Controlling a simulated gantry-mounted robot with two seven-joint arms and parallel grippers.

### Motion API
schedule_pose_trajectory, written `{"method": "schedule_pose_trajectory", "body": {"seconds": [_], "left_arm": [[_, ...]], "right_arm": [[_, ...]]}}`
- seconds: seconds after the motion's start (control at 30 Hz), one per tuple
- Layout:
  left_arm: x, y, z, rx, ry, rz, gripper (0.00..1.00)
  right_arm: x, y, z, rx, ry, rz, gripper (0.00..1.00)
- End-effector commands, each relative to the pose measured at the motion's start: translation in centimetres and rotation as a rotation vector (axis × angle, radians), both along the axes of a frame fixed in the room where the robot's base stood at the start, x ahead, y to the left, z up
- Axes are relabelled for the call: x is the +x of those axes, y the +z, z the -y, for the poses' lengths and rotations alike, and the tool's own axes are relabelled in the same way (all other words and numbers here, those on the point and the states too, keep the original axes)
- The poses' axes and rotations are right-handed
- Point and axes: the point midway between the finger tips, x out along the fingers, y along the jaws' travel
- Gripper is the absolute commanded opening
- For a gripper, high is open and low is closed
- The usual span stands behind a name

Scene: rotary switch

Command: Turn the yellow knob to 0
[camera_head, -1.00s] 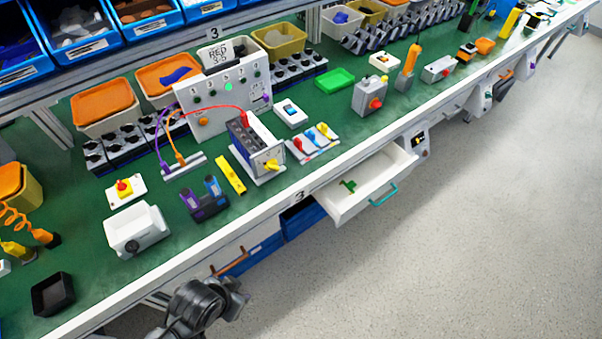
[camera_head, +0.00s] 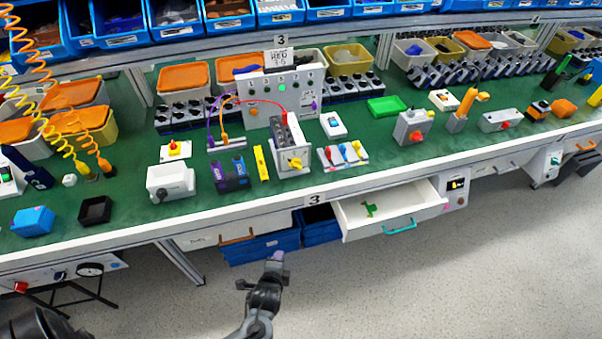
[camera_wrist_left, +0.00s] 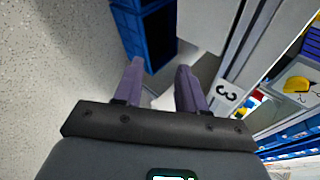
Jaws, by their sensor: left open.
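The yellow knob (camera_head: 295,163) is on the front face of a small grey and white switch box (camera_head: 286,132) near the bench's front edge. In the left wrist view the yellow knob (camera_wrist_left: 297,85) shows at the right edge, on a pale plate with a partly seen numeral scale. The knob's exact setting is too small to read. My left gripper (camera_head: 277,257) is below the bench edge, in front of the blue drawers, well apart from the knob. Its two purple fingers (camera_wrist_left: 160,68) are open with nothing between them. My right gripper is not in view.
An open white drawer (camera_head: 392,213) sticks out to the right of my left gripper. Open blue drawers (camera_head: 262,246) sit behind it. A yellow bar (camera_head: 261,163) and purple-black holder (camera_head: 230,176) stand left of the box, colored switches (camera_head: 343,153) right. The floor in front is clear.

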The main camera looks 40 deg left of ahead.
Motion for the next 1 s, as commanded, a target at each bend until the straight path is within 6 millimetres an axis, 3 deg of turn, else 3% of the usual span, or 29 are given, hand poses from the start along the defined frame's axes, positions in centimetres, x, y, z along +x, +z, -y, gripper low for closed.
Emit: {"method": "schedule_pose_trajectory", "body": {"seconds": [0.07, 0.17, 0.33, 0.5, 0.6, 0.77, 1.0], "left_arm": [[2.2, -0.2, -1.3, 0.237, -0.026, -0.020, 0.40], [4.8, 1.4, -2.3, 0.529, -0.038, -0.058, 0.40], [9.9, 7.3, -2.2, 0.875, -0.008, -0.087, 0.40], [14.0, 12.6, -1.4, 0.992, 0.037, -0.051, 0.40], [15.4, 14.5, -1.1, 1.012, 0.054, -0.027, 0.40], [16.6, 15.6, -1.4, 1.022, 0.064, -0.013, 0.40], [18.5, 15.5, -4.2, 1.022, 0.066, -0.013, 0.40]], "right_arm": [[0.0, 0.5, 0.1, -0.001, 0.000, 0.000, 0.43], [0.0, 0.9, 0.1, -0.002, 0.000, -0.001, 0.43], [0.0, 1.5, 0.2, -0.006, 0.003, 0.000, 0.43], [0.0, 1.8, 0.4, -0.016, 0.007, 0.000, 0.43], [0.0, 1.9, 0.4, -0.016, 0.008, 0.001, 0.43], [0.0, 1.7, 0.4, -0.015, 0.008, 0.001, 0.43], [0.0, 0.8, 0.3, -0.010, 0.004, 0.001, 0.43]]}}
